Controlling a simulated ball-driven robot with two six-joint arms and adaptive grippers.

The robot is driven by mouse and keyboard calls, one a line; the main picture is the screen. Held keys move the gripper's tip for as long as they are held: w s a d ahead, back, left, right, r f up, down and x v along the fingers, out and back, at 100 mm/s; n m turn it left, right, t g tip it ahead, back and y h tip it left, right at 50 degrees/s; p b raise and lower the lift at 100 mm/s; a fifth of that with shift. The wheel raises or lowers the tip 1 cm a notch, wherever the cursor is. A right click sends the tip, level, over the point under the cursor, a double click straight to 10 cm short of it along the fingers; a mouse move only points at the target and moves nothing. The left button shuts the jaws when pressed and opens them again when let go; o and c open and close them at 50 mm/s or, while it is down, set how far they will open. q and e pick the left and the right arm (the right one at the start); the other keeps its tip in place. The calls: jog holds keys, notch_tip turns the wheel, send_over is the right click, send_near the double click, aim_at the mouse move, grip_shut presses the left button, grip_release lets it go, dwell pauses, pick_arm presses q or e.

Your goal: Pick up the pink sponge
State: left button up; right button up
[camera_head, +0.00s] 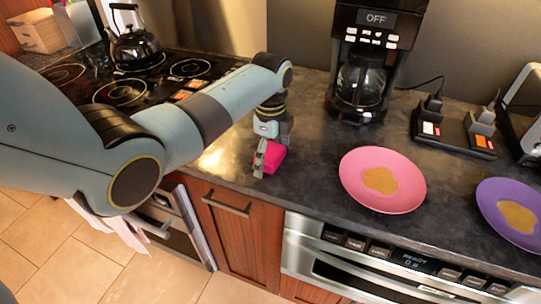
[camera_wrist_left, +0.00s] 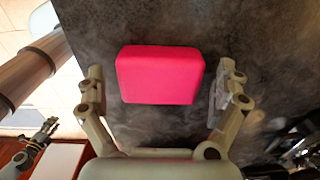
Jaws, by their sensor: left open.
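The pink sponge (camera_head: 273,156) lies on the dark countertop near its front edge, left of the pink plate. In the left wrist view the sponge (camera_wrist_left: 160,75) is a bright pink block with rounded corners. My left gripper (camera_head: 266,158) reaches down from above at the sponge and partly hides it in the head view. In the left wrist view my left gripper (camera_wrist_left: 160,88) is open, with one finger on each side of the sponge and a gap at both sides. My right gripper cannot be made out for certain in the head view.
A pink plate (camera_head: 407,194) and a purple plate (camera_head: 487,193) with tan patches stand to the right. A coffee maker (camera_head: 362,75) stands behind. A stove (camera_head: 150,88) with a kettle (camera_head: 134,48) is at the left. A black stand (camera_head: 455,130) holds small items.

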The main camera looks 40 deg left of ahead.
aim_at(272, 152)
pick_arm(q)
jog(key=shift+c, duration=0.4)
jog(key=c, duration=0.8)
jog(key=shift+r, duration=0.1)
jog(key=shift+r, duration=0.2)
jog(key=r, duration=0.3)
jog(key=shift+d+r, duration=0.25)
jog(key=shift+r, duration=0.15)
jog(key=d+r, duration=0.2)
jog(key=d, duration=0.1)
jog(key=d+r+b, duration=0.1)
jog(key=d+r, duration=0.1)
jog(key=d, duration=0.2)
jog(key=w+d+r+b, duration=0.1)
jog(key=d+r, duration=0.1)
jog(key=d, duration=0.2)
jog(key=shift+d+r, duration=0.1)
jog(key=shift+r, duration=0.25)
